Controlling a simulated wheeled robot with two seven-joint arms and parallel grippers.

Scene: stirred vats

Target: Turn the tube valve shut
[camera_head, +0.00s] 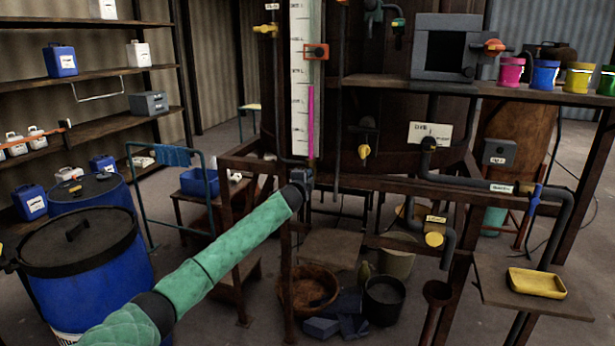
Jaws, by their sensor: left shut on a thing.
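The level tube with magenta liquid (311,120) stands upright beside a white scale board (299,85) on the dark vat. My left arm, in a green sleeve, reaches up from the lower left. Its gripper (304,178) is at the foot of the tube, just below the scale board. It is shut on the tube valve, which the gripper and wrist mostly hide. I cannot tell the angle of the valve's handle. My right gripper is not in view.
A red-orange clamp (316,52) sits on the scale board. A wooden rail and posts stand around the gripper. A blue drum (90,270) is at the left. A yellow tray (537,283) lies on a right-hand shelf.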

